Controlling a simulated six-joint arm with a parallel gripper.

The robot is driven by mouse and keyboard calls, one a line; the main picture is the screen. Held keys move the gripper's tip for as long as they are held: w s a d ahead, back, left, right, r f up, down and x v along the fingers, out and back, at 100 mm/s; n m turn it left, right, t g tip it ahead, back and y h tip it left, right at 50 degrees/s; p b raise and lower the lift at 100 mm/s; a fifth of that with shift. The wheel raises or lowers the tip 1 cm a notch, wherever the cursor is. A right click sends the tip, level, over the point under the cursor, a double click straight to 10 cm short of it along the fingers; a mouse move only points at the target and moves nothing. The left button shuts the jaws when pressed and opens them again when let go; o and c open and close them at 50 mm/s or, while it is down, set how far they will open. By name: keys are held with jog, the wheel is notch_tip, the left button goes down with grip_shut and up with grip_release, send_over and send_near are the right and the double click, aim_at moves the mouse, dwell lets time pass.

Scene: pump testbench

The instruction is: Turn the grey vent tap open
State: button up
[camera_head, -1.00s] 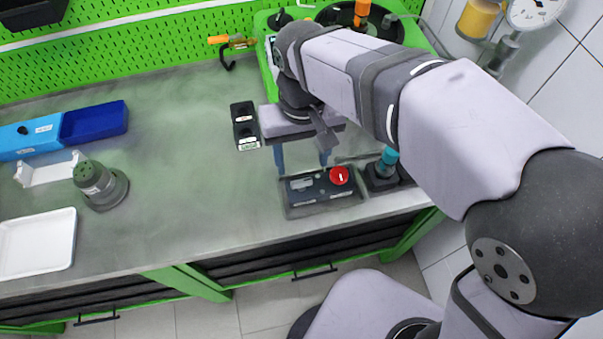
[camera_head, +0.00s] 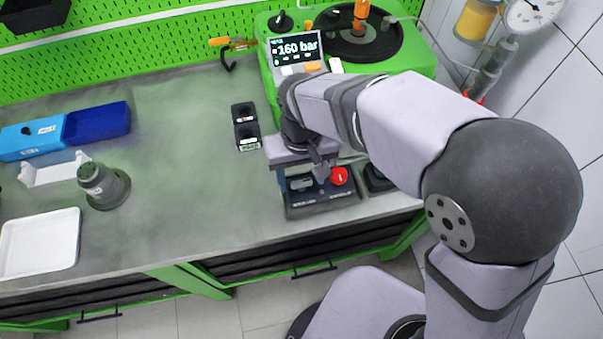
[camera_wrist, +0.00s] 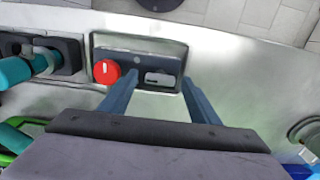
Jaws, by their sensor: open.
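A dark control box (camera_head: 322,201) stands near the front edge of the bench. It carries a round red knob (camera_head: 340,176) and, left of it, a grey bar-shaped part (camera_head: 301,184) that looks like the vent tap. In the wrist view the grey bar (camera_wrist: 160,79) lies lengthwise along the box, with the red knob (camera_wrist: 107,72) to its left. My gripper (camera_head: 301,180) points down over the box, open and empty. In the wrist view its blue fingers (camera_wrist: 159,84) stand on either side of the grey bar. I cannot tell whether they touch it.
A teal-handled valve block (camera_wrist: 32,67) stands close beside the box. A black two-socket block (camera_head: 245,126) sits behind it to the left. A green pump unit's display (camera_head: 295,50) reads 160 bar. The middle of the bench is clear.

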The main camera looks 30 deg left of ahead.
jog(key=c, duration=1.1)
jog(key=shift+o, duration=0.2)
jog(key=shift+n, duration=0.4)
jog(key=n+p, duration=0.1)
jog(key=n, duration=0.2)
jog(key=shift+r+n, duration=0.1)
jog(key=shift+n, duration=0.2)
jog(key=n+p, duration=0.1)
jog(key=n, duration=0.3)
jog(key=shift+a, duration=0.1)
jog(key=n+p, duration=0.1)
jog(key=n, duration=0.4)
jog(key=shift+n+p, duration=0.4)
jog(key=shift+n, duration=1.9)
